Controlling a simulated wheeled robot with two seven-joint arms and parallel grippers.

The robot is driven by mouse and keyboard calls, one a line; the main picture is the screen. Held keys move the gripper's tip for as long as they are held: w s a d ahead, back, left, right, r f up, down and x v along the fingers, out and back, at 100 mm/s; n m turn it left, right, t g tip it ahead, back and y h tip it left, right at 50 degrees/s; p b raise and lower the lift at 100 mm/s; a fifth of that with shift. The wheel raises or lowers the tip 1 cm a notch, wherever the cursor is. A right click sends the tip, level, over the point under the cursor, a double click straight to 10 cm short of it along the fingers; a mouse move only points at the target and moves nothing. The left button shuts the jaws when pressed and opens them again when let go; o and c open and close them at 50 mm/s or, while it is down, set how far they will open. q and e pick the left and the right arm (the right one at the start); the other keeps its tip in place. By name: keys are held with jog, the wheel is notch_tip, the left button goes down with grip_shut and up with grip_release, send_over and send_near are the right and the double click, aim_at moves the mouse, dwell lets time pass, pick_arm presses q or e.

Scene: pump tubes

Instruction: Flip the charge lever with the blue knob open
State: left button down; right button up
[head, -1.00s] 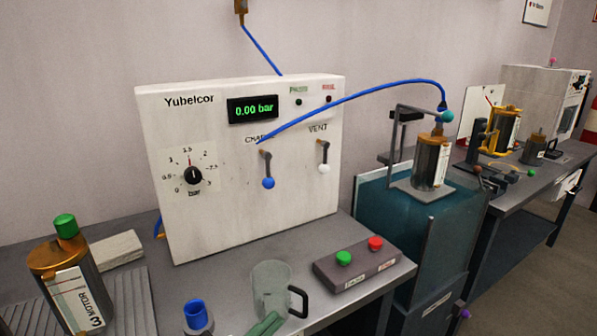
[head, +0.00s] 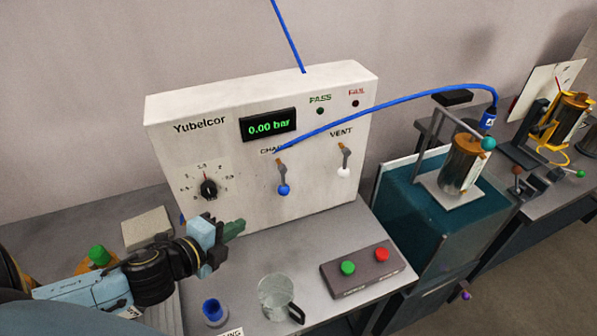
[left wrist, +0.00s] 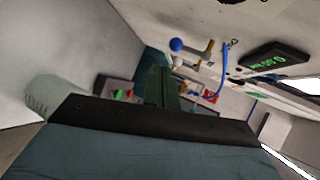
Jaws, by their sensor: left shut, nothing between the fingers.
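The charge lever with the blue knob (head: 283,189) is on the front of the white Yubelcor panel (head: 240,196), under the CHARGE label. It hangs down, knob at the bottom. The blue knob also shows in the left wrist view (left wrist: 177,45). The vent lever with a white knob (head: 344,172) hangs down to its right. My left gripper (head: 240,227) is shut and empty, in front of the panel to the left of and below the blue knob, apart from it. Its green fingers show in the left wrist view (left wrist: 160,88). My right gripper is not in view.
The display (head: 268,125) reads 0.00 bar. A glass mug (head: 275,297), a blue-topped cup (head: 213,312) and a box with green and red buttons (head: 361,272) stand on the bench. A blue hose (head: 400,90) arches above the levers to the tank at right.

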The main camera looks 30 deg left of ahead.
aim_at(283, 181)
pick_arm(q)
jog(key=w+r+x, duration=0.1)
jog(key=r+x, duration=0.1)
jog(key=x, duration=0.9)
jog(key=shift+w+d, duration=0.2)
jog(key=shift+w, duration=0.1)
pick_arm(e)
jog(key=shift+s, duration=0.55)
pick_arm(q)
jog(key=shift+f, duration=0.15)
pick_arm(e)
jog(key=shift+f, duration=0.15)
